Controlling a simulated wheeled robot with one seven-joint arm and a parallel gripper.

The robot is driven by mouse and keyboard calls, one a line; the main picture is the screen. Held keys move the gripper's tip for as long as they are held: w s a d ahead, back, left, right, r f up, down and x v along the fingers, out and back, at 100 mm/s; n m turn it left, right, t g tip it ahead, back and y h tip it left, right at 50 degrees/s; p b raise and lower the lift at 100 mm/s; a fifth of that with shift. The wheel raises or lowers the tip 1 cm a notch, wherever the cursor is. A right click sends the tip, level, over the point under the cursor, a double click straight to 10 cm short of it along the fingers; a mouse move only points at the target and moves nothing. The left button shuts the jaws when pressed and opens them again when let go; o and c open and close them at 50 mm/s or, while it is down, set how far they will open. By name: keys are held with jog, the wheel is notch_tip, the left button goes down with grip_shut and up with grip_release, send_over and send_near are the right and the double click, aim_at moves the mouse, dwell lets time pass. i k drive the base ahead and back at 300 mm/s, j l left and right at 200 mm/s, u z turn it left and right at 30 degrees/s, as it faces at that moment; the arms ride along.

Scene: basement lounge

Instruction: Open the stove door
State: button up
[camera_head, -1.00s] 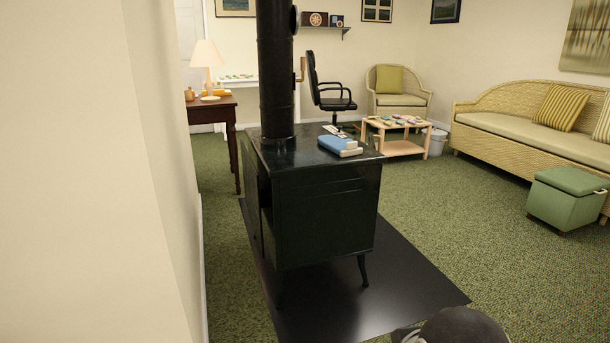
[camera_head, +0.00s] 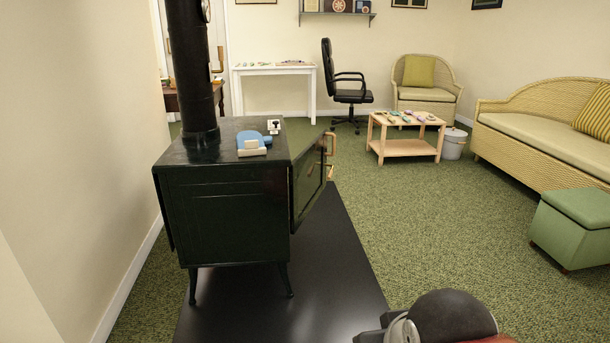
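The black stove (camera_head: 225,215) stands on thin legs at the left of the head view, with a dark pipe rising from its top. A dark green-black door panel (camera_head: 308,190) stands out at an angle from its right side, apart from the body at the far edge. Copper-coloured handles (camera_head: 331,145) show at that far edge. The stove's inside is hidden from this side. A rounded dark and grey part of my arm shows at the bottom edge, well apart from the door. My gripper's fingers are not in view.
A blue-and-white item (camera_head: 252,146) lies on the stove top. The stove stands on a black floor plate (camera_head: 325,290). A wall runs along the left. Green carpet is free to the right, up to a low wooden table (camera_head: 405,147), a wicker sofa (camera_head: 545,130) and a green ottoman (camera_head: 575,225).

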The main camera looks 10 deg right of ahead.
aim_at(307, 173)
jog(key=i+l+z, duration=0.1)
jog(key=i, duration=0.5)
jog(key=i+l+z, duration=0.1)
jog(key=i+l, duration=0.15)
jog(key=i, duration=0.35)
jog(key=i+z, duration=0.1)
jog(key=i, duration=0.5)
jog(key=i+j+z, duration=0.1)
jog(key=i, duration=0.5)
jog(key=i+j+z, duration=0.15)
jog(key=i, duration=0.45)
